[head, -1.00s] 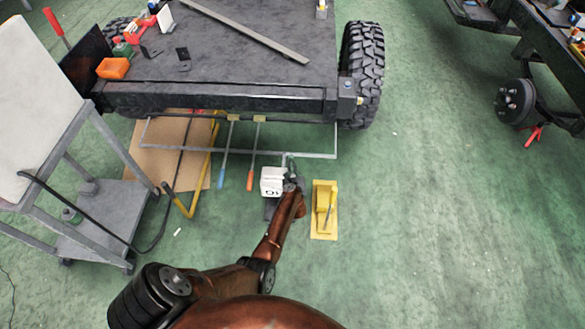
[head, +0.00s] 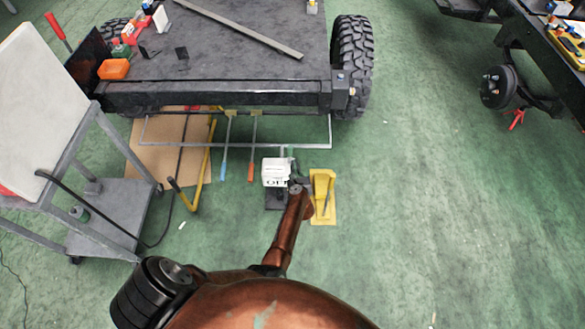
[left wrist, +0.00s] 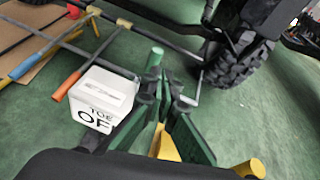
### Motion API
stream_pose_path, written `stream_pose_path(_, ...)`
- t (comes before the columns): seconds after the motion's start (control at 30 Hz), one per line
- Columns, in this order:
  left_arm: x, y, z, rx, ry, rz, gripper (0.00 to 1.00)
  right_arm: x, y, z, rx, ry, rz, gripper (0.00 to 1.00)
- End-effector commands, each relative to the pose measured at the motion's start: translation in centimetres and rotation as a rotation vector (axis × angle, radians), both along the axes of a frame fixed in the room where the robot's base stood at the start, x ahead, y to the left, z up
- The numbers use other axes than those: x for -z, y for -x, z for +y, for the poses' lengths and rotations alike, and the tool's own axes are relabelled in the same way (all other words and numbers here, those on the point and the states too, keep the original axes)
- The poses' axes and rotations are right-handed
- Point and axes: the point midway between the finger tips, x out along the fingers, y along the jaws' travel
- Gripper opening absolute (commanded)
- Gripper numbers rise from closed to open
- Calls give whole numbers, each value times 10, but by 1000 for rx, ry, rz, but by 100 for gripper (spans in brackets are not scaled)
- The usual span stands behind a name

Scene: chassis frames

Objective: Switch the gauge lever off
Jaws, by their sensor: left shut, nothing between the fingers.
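A white gauge box (head: 275,171) stands on a dark base on the green floor near the vehicle frame. In the left wrist view the box (left wrist: 102,98) carries black lettering reading "TOE" and "OF", the rest cut off. A short green rod (left wrist: 154,62) stands beside it, just past my fingertips; it may be the lever's grip. My left gripper (head: 295,181) is just right of the box, low over the floor. In the left wrist view its fingers (left wrist: 168,100) are shut with nothing between them. Whether they touch the rod I cannot tell. My right gripper is out of view.
Blue (head: 224,165) and orange (head: 252,171) handled rods lie left of the box. The vehicle frame (head: 210,98) and its tyre (head: 352,65) lie beyond. A grey cart (head: 112,215) is at left.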

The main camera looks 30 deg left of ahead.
Motion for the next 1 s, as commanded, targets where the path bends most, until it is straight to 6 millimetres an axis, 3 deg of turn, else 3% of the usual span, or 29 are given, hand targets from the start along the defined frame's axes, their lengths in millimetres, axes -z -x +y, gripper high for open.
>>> stream_pose_path(0.03, -10, 0, -6, 3, 2, -3, 0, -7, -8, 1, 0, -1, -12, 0)
stream_pose_path(0.17, -15, 2, -12, 4, 2, -2, 0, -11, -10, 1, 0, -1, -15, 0)
stream_pose_path(0.8, -14, 1, -18, 13, -2, 3, 0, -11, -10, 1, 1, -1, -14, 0)
stream_pose_path(0.9, -5, 10, -16, 57, -73, 56, 0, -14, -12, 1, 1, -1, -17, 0)
stream_pose_path(1.0, 19, 36, -19, 209, -290, 210, 0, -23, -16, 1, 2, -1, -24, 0)
